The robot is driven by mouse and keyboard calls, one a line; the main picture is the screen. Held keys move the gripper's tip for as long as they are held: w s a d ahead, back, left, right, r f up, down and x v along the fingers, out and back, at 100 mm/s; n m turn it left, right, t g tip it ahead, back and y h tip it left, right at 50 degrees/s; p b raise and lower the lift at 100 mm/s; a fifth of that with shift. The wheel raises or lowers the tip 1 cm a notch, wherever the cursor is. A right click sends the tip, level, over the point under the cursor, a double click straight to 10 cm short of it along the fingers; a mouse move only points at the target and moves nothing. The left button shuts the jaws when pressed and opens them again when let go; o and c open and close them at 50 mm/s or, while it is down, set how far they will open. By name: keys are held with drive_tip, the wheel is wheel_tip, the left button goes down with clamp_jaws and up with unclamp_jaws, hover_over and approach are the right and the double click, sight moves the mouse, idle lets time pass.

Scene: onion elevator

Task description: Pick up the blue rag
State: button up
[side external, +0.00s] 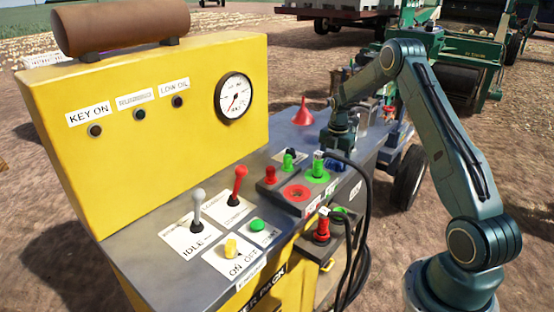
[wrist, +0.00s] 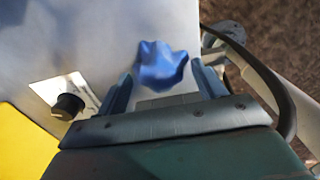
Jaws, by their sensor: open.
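The blue rag (wrist: 161,64) is a crumpled bright blue cloth on the grey metal top, in the wrist view. It lies in the gap between the two fingers, toward their tips. My gripper (wrist: 160,85) is open around it, one finger on each side. I cannot tell whether either finger touches the cloth. In the side external view my gripper (side external: 338,150) is low over the grey top, and a bit of blue rag (side external: 336,165) shows below it. The rest of the rag is hidden there.
A red funnel (side external: 303,116) stands behind my gripper. Red and green connectors (side external: 318,162) and black cables (side external: 362,200) are close in front. A black knob (wrist: 70,104) on a white plate is left of my gripper in the wrist view. The yellow panel (side external: 150,110) rises at left.

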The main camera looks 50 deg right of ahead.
sight(334, 160)
idle(0.4)
drive_tip(key=c, duration=1.1)
drive_tip(key=shift+r, duration=0.2)
wheel_tip(334, 160, up, 20)
drive_tip(key=shift+f, duration=0.15)
